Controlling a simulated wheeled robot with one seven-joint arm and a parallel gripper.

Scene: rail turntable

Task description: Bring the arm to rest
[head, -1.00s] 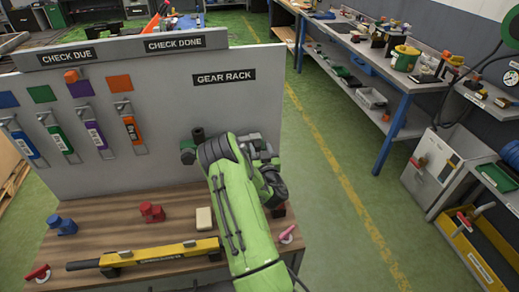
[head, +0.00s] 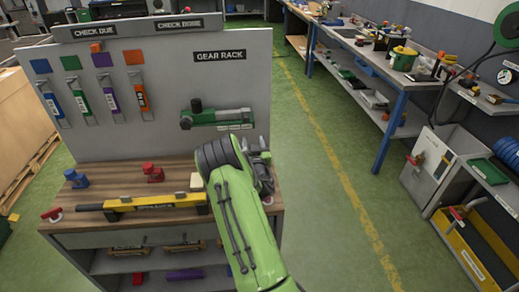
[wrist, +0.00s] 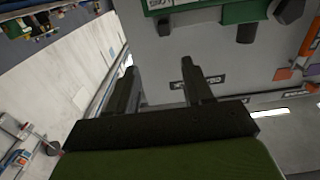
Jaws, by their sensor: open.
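My green arm rises from the bottom of the head view. My gripper (head: 257,147) is at its dark end, in front of the lower right part of the grey board. In the wrist view, the two dark fingers of my gripper (wrist: 158,88) stand apart with nothing between them. A green tool with a grey cylinder (head: 216,117) hangs on the board under the GEAR RACK label (head: 219,55), above my gripper and apart from it. Part of the green tool also shows at the top of the wrist view (wrist: 245,12).
The bench (head: 120,177) bears a yellow bar tool (head: 155,202), a blue block (head: 76,179), a red block (head: 153,173) and a cream block (head: 197,182). Several coloured tags hang on the board (head: 180,75). Green floor (head: 330,200) is clear to the right. A workbench (head: 375,70) stands beyond.

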